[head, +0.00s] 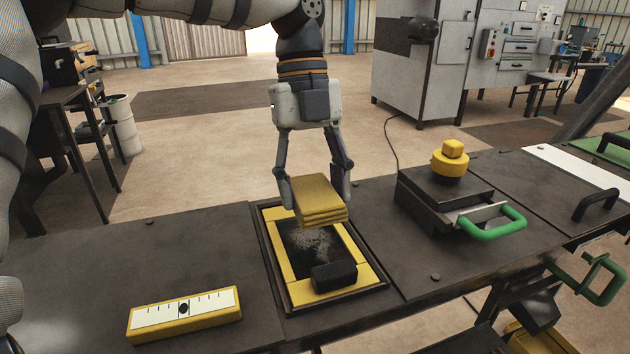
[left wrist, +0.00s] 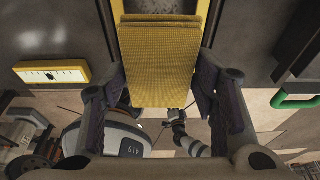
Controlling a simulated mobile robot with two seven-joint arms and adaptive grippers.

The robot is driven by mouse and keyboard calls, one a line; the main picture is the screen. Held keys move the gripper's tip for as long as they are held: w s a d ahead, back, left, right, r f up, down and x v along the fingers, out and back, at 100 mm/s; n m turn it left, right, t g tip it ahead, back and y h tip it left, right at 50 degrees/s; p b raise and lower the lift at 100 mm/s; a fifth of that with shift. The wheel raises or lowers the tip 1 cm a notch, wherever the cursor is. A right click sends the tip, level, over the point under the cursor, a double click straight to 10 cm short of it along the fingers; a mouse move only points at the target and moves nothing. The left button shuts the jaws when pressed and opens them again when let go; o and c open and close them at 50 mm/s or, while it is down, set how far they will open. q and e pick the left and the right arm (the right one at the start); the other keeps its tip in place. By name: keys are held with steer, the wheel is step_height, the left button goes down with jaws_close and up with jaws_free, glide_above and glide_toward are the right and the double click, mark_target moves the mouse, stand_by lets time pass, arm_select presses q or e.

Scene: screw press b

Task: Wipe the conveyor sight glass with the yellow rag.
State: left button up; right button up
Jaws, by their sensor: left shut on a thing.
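The folded yellow rag (head: 319,201) is held between the fingers of my left gripper (head: 318,190), which is shut on it. The rag also fills the upper middle of the left wrist view (left wrist: 158,62). It hangs over the far part of the conveyor sight glass (head: 310,243), a dark pane in a yellow frame; I cannot tell whether it touches. A pale dusty smudge shows on the pane just below the rag. A black block (head: 334,276) sits at the near edge of the glass. My right gripper is not in view.
A yellow level-like gauge (head: 184,312) lies on the dark bench, front left. A dark box with a green handle (head: 492,222) and a yellow knob (head: 450,160) stands to the right. Bare bench lies left of the frame.

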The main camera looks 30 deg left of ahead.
mark_target(309, 234)
arm_select(q)
steer(key=f, duration=0.7)
steer(key=shift+w+a, duration=0.1)
steer(key=shift+w, duration=0.1)
steer(key=shift+w+a+b, duration=0.35)
steer(key=shift+w+a, duration=0.45)
steer(key=shift+a, duration=0.1)
steer(key=shift+w+a+r, duration=0.15)
steer(key=shift+w+a, duration=0.15)
steer(key=shift+a, duration=0.1)
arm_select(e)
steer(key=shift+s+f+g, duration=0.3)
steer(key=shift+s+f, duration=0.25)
arm_select(q)
steer(key=shift+r, duration=0.1)
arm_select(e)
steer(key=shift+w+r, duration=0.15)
arm_select(q)
steer(key=shift+f, duration=0.6)
